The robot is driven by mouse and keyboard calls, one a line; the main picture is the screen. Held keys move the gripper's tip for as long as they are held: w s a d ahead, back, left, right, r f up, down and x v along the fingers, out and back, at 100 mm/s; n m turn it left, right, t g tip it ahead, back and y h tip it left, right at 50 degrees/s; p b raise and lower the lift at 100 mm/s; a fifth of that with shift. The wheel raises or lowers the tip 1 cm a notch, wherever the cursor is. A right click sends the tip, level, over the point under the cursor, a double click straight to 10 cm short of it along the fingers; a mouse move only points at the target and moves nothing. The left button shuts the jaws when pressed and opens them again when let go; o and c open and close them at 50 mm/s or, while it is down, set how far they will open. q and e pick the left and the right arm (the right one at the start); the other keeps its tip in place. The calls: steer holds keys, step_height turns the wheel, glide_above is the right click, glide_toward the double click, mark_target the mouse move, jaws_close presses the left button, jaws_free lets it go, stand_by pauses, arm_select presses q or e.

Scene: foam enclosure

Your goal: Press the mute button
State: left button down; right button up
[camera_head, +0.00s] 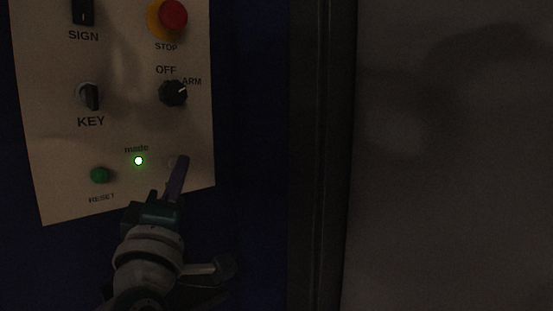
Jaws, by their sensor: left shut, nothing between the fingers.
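A cream control panel (60,170) is mounted on a dark blue wall. In its lower part a small round light (138,161) glows green-white under a small label that is hard to read. To the right of the light, a pale round spot (172,162), possibly a button, shows partly behind my fingers. No label that I can read clearly as mute shows. My left gripper (182,160) is shut and empty, with its fingertips in front of the panel's lower right. I cannot tell whether the tips touch the panel. My right gripper is not in view.
The panel also carries a green reset button (100,175), a key switch (89,96), an OFF/ARM knob (173,93), a red stop button (173,14) and a black SIGN switch (83,11). A dark vertical frame (322,150) and a grey surface (450,170) lie to the right.

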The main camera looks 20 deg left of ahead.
arm_select(q)
steer(key=shift+s+d+p, duration=0.2)
steer(key=shift+s+d, duration=0.1)
steer(key=shift+d, duration=0.45)
steer(key=shift+s+d+p, duration=0.25)
steer(key=shift+s+d, duration=0.1)
steer(key=shift+d, duration=0.45)
steer(key=shift+s+d+p, duration=0.2)
steer(key=shift+s+d, duration=0.1)
steer(key=shift+d, duration=0.45)
